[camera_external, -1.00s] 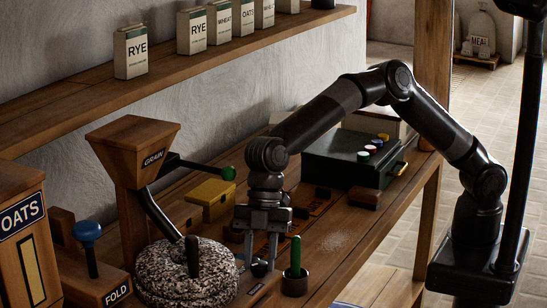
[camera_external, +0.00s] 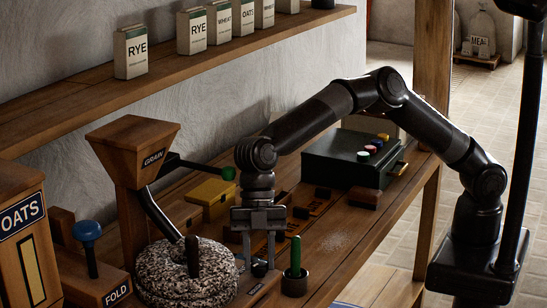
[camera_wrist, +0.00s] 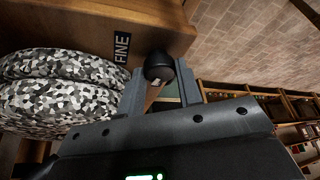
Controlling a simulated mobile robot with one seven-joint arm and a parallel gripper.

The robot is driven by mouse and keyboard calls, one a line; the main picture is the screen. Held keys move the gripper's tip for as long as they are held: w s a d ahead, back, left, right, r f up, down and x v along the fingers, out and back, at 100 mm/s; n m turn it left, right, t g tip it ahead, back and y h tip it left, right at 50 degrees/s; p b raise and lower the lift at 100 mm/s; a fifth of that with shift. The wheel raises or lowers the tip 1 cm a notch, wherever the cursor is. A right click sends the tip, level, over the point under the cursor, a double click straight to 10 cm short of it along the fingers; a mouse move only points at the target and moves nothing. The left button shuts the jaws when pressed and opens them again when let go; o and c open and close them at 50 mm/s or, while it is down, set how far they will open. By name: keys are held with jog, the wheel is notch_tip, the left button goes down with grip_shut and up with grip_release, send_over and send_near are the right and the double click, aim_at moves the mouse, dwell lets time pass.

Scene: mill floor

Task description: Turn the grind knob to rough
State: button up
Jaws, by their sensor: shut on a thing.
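The grind knob (camera_external: 259,269) is a small dark round knob at the front of the mill, right of the speckled millstone (camera_external: 187,275). In the wrist view the knob (camera_wrist: 158,66) shows as a black ball with a pale patch, close to a FINE label (camera_wrist: 122,47). My gripper (camera_external: 259,258) points down over the knob with its jaws shut on it. In the wrist view my gripper (camera_wrist: 160,82) has one finger on each side of the knob. A ROUGH mark is not readable in either view.
A dark cup with a green-handled tool (camera_external: 295,272) stands close right of my gripper. The grain hopper (camera_external: 135,150) rises at left. A dark case (camera_external: 345,157) sits farther back.

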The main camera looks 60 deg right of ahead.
jog(key=o, duration=1)
jog(key=shift+c, duration=0.2)
jog(key=shift+w+d+r, duration=0.15)
jog(key=shift+d+r, duration=0.05)
jog(key=shift+r, duration=0.3)
jog(key=shift+w+d+r, duration=0.55)
jog(key=shift+d+r, duration=0.35)
jog(key=w+d, duration=0.5)
jog(key=d, duration=0.4)
jog(key=shift+w, duration=0.3)
